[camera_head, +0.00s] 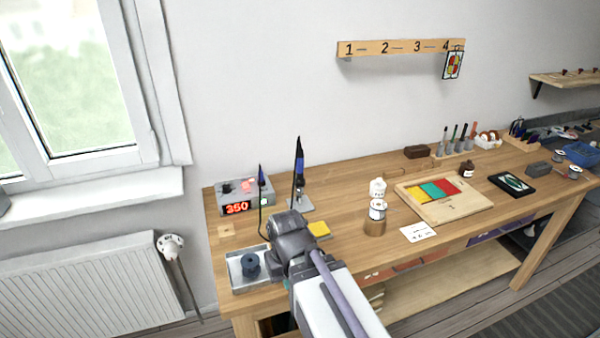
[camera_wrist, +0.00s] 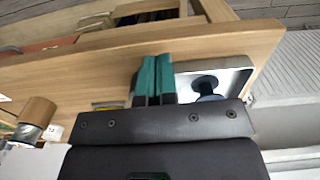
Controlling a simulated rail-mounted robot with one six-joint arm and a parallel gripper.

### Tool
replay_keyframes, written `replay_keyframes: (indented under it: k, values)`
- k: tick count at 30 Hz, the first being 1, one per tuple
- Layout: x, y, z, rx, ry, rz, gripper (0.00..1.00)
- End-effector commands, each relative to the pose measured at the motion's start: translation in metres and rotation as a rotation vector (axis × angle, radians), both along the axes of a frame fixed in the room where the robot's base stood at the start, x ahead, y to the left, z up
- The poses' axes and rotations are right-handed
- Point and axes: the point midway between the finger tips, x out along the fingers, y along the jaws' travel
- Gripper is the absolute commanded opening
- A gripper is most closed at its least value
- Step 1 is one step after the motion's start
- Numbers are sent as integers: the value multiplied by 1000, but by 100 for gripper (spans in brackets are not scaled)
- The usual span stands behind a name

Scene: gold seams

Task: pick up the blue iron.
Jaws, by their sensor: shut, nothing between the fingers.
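The blue iron (camera_head: 298,163) appears to be the dark pointed tool with a blue band, standing upright in a metal stand (camera_head: 301,203) behind my gripper. A second slim dark pointed piece with a blue part (camera_head: 262,178) stands left of it, in front of the control box; I cannot tell whether it is another iron. My gripper (camera_head: 290,236) is over the bench front, its fingertips hidden in the head view. In the wrist view its teal fingers (camera_wrist: 154,80) are together and empty. Neither tool can be made out in the wrist view.
A control box (camera_head: 240,194) showing 350 stands at the back left. A metal tray (camera_head: 236,274) with a dark blue spool (camera_head: 250,264) is left of my gripper.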

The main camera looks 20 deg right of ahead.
Motion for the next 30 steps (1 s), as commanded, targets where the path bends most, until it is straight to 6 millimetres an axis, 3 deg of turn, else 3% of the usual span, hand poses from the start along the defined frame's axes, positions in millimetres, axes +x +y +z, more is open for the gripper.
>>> replay_keyframes:
  k: [15, 30]
  values:
    - [0, 0, 0, 0, 0, 0, 1]
    - [0, 0, 0, 0, 0, 0, 49]
